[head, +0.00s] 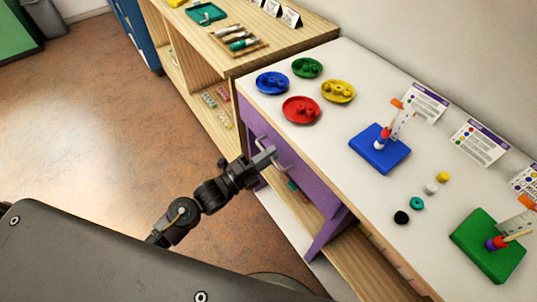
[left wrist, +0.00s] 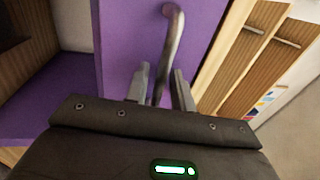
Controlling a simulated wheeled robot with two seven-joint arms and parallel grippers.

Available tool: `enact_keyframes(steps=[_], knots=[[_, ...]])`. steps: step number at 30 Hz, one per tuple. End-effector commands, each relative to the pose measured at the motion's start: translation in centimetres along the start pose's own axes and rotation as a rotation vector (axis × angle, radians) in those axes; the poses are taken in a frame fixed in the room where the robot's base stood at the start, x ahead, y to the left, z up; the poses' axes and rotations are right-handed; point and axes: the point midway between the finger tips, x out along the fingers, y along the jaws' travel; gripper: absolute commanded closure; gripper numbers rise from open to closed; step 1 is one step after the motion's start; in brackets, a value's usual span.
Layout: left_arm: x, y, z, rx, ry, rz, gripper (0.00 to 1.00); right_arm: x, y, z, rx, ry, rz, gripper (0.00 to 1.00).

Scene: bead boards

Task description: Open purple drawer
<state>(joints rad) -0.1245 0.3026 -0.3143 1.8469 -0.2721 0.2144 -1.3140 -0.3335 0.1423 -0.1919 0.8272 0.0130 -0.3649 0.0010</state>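The purple drawer front (head: 308,192) is on the side of the white-topped cabinet in the head view. It also shows in the left wrist view (left wrist: 125,32) with a grey bar handle (left wrist: 174,35). My left gripper (head: 269,155) is at the purple front, beside the metal handles. In the left wrist view, my left gripper's fingers (left wrist: 162,76) stand apart, one on each side of the handle's lower part. A gap shows, so the fingers look open; contact is not clear. My right gripper is not in view.
The white tabletop (head: 335,62) holds coloured dishes, beads and a blue board (head: 380,149) and a green board (head: 488,246) with sticks. A wooden shelf (head: 290,42) adjoins it. An open compartment with a purple floor (left wrist: 45,115) lies left of the front. The brown floor (head: 100,130) is clear.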

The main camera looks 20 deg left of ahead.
Motion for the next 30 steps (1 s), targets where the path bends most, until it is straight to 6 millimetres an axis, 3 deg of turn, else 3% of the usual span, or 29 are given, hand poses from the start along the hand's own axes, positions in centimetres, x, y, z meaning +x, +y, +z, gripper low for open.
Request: enact_keyframes(steps=[8,14,30], knots=[[0.15,0.03,0.00,0.000,0.000,0.000,0.76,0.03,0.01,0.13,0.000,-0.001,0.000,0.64],[0.13,0.03,0.00,0.000,0.000,0.000,1.00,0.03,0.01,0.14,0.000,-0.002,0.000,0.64],[-0.59,-0.03,-0.69,-0.004,0.025,0.003,1.00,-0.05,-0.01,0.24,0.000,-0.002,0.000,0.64]])
